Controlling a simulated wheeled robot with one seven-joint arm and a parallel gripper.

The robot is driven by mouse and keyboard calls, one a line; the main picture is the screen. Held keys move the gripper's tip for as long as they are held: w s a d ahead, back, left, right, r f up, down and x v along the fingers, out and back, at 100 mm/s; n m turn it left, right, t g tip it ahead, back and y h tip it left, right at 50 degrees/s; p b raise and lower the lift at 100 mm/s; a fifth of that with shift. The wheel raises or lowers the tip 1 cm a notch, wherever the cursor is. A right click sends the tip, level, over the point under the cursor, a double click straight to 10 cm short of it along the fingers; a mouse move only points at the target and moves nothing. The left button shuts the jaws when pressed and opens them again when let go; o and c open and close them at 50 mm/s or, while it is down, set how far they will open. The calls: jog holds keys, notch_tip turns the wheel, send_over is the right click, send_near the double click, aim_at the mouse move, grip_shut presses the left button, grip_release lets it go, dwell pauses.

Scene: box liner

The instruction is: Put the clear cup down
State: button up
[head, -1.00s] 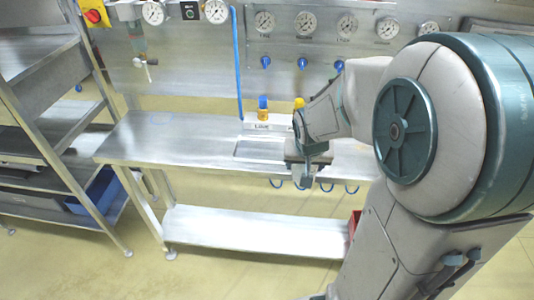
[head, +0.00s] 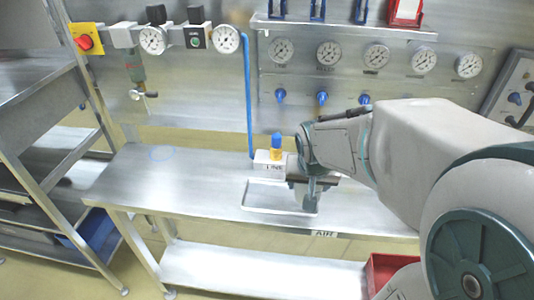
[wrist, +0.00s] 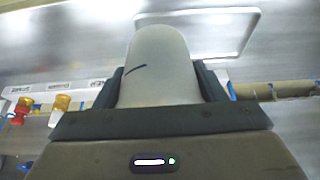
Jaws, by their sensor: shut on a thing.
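My gripper (head: 309,198) is over the metal bench (head: 205,192), at the right end of a shallow rectangular tray (head: 262,209). In the wrist view its two dark fingers are closed around the sides of the clear cup (wrist: 158,62), which looks pale and frosted with a short dark line on it. In the head view the cup is mostly hidden by the gripper and hard to make out. Whether its far end touches anything cannot be seen. The tray (wrist: 245,32) shows beyond the cup in the wrist view.
A white labelled block (head: 270,160) with a yellow-and-blue fitting (head: 276,147) stands behind the tray. Gauges and blue valves line the back panel. A red bin (head: 385,270) is below at right.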

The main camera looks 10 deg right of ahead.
jog(key=w+a+f, duration=0.1)
jog(key=w+f, duration=0.1)
jog(key=w, duration=0.1)
jog(key=w+a+f, duration=0.1)
jog(key=w+f, duration=0.1)
jog(key=w, duration=0.1)
jog(key=w+a+f, duration=0.2)
jog(key=w+f, duration=0.1)
jog(key=w, duration=0.1)
jog(key=shift+f, duration=1.85)
jog(key=shift+f+b, duration=0.15)
jog(key=shift+b, duration=0.2)
jog(key=o, duration=1.1)
